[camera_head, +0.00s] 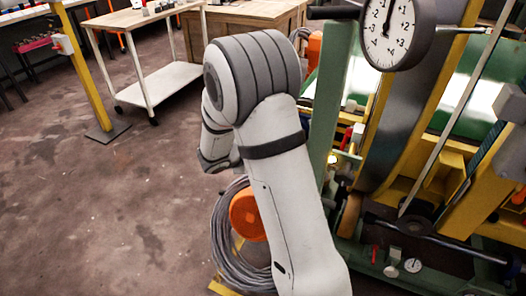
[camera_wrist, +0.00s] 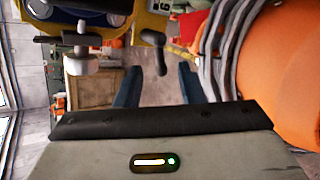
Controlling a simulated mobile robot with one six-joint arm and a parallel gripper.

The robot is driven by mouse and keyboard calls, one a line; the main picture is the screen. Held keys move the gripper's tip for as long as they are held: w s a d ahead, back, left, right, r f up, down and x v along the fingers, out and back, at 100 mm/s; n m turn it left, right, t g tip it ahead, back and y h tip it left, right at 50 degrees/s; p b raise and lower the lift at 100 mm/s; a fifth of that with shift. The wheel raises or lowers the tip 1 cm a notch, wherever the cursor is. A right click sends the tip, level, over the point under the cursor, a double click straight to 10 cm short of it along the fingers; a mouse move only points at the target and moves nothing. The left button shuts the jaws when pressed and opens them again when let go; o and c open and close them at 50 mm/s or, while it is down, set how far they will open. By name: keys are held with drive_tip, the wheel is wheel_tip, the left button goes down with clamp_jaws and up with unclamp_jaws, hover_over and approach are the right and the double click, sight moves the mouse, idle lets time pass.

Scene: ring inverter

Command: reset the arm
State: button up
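My arm (camera_head: 285,180) rises from the bottom of the head view, bends at a grey-banded elbow and folds down behind itself. My gripper is hidden there. In the wrist view my gripper (camera_wrist: 158,78) shows two dark blue fingers spread apart with a clear gap and nothing between them. A dark handle-like part (camera_wrist: 156,52) shows beyond the gap; its distance I cannot tell.
The machine with yellow beams and a dial gauge (camera_head: 397,25) stands close on the right. A coiled grey cable (camera_head: 228,250) around an orange drum (camera_head: 247,215) is beside my arm. A white trolley (camera_head: 160,82) stands behind. Floor at left is clear.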

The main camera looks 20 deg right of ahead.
drive_tip(key=shift+a, duration=0.15)
idle(0.3)
drive_tip(key=s+a+r+m+y+p, duration=0.2)
drive_tip(key=s+r+m+y+p, duration=0.1)
drive_tip(key=s+r+p, duration=0.6)
drive_tip(key=s+a+r+m+g+y+p, duration=0.1)
drive_tip(key=s+a+r+m+y+p, duration=0.1)
drive_tip(key=s+r+p, duration=0.8)
drive_tip(key=s+a+r+m+g+y+p, duration=0.1)
drive_tip(key=s+a+r+m+y+p, duration=0.2)
drive_tip(key=s+r+p, duration=0.7)
wheel_tip(320, 180, up, 26)
drive_tip(key=m+y+p, duration=0.1)
drive_tip(key=m+p, duration=0.1)
drive_tip(key=p, duration=0.8)
drive_tip(key=shift+f+m+y+p, duration=0.25)
drive_tip(key=shift+m+y+p, duration=0.1)
drive_tip(key=shift+m+y, duration=0.05)
